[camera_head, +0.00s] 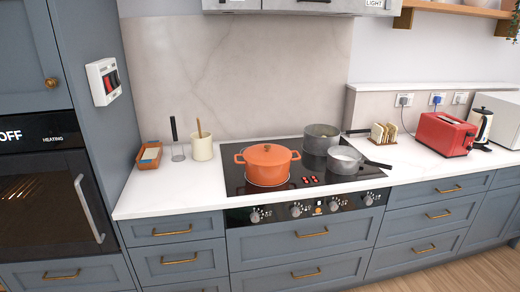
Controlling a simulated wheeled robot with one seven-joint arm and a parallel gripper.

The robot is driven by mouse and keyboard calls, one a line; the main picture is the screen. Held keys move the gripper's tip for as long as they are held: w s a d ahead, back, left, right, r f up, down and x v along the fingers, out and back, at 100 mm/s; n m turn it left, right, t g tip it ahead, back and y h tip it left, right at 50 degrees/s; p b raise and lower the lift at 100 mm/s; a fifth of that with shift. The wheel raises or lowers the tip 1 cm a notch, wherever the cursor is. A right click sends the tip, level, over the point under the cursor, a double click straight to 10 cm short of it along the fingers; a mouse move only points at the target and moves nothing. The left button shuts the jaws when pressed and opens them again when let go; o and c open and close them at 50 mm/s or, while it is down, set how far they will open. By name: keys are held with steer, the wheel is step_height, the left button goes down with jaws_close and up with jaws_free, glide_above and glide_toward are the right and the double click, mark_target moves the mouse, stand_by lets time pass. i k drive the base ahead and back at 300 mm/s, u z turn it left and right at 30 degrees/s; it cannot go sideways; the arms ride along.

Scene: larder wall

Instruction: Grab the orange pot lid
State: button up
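The orange pot lid (268,151) sits on top of the orange pot (268,175), at the left front of the black cooktop. The lid has a small knob at its centre, and the pot has a loop handle on each side. My gripper does not show in the head view.
A grey saucepan (321,138) and a pan with white contents (345,159) stand right of the pot, their handles pointing right. A utensil crock (202,147), a masher (176,140) and an orange-brown box (149,155) stand left. A toast rack (383,134) and red toaster (445,134) stand right. The front left counter is clear.

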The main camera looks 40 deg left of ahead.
mark_target(262, 155)
steer(key=u, duration=0.4)
steer(key=i, duration=0.85)
steer(key=u, duration=1.9)
steer(key=i, duration=1.1)
steer(key=u, duration=1.05)
steer(key=i, duration=0.65)
steer(key=z, duration=0.1)
